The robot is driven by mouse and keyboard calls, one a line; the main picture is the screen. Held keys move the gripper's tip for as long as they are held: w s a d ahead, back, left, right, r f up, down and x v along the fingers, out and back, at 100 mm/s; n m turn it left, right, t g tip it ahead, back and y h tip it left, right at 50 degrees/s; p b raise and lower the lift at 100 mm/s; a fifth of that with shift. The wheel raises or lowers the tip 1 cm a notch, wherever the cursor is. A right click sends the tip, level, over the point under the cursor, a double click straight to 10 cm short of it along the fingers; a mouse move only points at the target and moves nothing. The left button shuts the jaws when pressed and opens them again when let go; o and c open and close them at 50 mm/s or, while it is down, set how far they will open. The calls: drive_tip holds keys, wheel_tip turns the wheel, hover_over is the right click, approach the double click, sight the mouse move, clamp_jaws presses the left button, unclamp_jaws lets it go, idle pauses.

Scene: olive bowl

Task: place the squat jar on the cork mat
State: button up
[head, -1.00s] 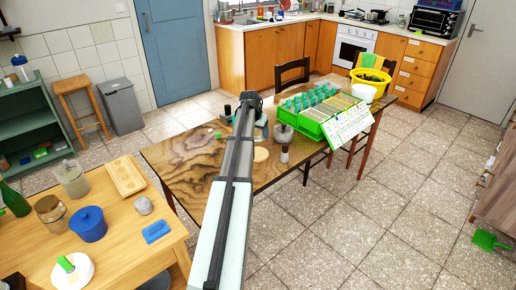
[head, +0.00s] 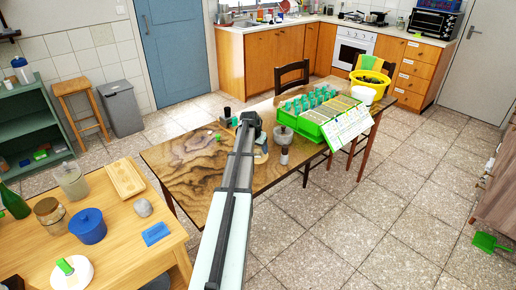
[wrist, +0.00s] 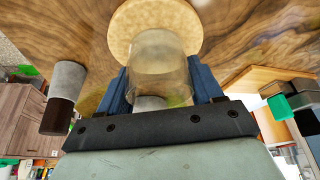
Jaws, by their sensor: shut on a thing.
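The squat jar (wrist: 160,62) is see-through and brownish. In the wrist view it stands between the blue fingers of my gripper (wrist: 165,88), which is shut on it. The round, pale tan cork mat (wrist: 155,12) lies on the wooden table just beyond the jar, which overlaps its near part in that view. I cannot tell whether the jar touches the mat. In the head view my gripper (head: 254,132) is low over the table by the mat (head: 261,157), and the jar is hard to make out there.
A grey and dark brown cylinder (wrist: 66,92) stands left of my gripper in the wrist view; it also shows in the head view (head: 284,156). A grey bowl (head: 286,133) and a green crate (head: 310,130) are to the right. The table's left part (head: 195,175) is mostly clear.

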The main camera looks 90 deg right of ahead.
drive_tip(key=shift+f, duration=0.1)
drive_tip(key=o, duration=1.4)
drive_tip(key=v, duration=1.2)
